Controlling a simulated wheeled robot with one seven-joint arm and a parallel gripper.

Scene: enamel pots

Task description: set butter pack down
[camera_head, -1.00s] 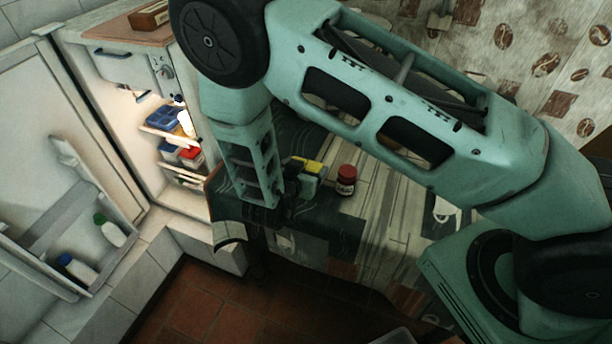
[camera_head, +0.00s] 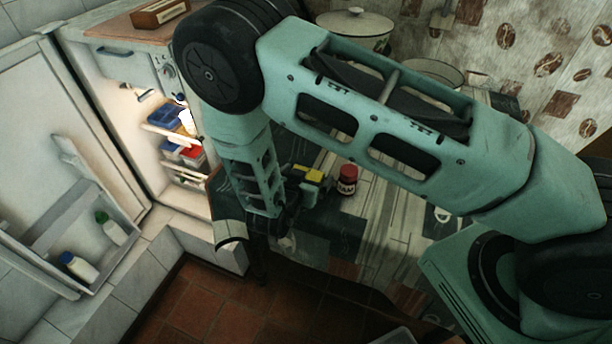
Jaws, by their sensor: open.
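The butter pack, which I take to be the small yellow-topped block (camera_head: 309,173), is on the dark patterned table, just left of a jar. My gripper (camera_head: 284,222) is at the near left edge of the table, just below and left of the block in the picture. My arm link hides part of it and its fingertips are hard to make out. The gripper is open, and the block appears apart from it. Whether a grey part beside the block belongs to it or to something else, I cannot tell.
A red-lidded jar (camera_head: 347,180) stands right of the block.

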